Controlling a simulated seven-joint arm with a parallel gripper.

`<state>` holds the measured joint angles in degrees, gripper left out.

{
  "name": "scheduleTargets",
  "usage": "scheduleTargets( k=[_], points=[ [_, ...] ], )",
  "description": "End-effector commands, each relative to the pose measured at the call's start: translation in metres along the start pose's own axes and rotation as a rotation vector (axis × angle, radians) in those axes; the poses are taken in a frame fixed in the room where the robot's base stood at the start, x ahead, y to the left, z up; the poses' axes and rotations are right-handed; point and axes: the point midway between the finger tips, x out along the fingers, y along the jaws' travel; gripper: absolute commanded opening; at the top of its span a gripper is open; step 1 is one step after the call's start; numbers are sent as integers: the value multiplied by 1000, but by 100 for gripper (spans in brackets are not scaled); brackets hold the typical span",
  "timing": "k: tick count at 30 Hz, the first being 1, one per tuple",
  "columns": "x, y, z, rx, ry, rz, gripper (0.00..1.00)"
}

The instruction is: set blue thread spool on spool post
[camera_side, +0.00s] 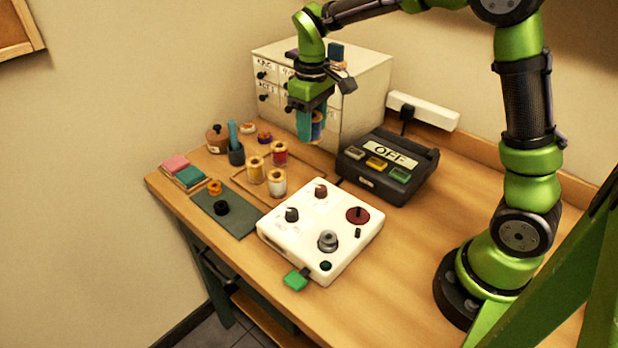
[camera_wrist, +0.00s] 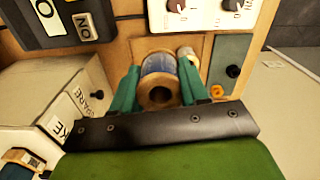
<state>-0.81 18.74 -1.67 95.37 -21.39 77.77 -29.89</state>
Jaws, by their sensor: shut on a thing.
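My gripper (camera_side: 312,136) hangs above the back of the table, in front of the white drawer cabinet. It is shut on the blue thread spool (camera_side: 317,130), which is well above the tabletop. On the white control box (camera_side: 305,247) a dark red disc (camera_side: 352,219) carries a short dark upright; this may be the spool post, but I cannot tell for certain. The spool is apart from the box.
Gold (camera_side: 255,170), red (camera_side: 279,152) and white (camera_side: 277,184) spools stand left of the white box. A black OFF box (camera_side: 388,168) stands right, the drawer cabinet (camera_side: 365,95) behind. The right front tabletop is clear.

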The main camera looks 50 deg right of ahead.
Motion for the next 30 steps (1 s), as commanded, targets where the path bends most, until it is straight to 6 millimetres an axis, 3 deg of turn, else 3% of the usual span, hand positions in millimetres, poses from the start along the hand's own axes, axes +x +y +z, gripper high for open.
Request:
scheduleTargets(
  k=[1,6,12,18,30],
  points=[
    [-4,-10,21,-34,3,1,14],
    [2,-33,82,-147,2,1,14],
    [21,-45,132,-244,0,1,14],
    [37,-46,150,-287,-1,0,14],
    [72,-46,149,-298,-5,-1,14]
  ],
)
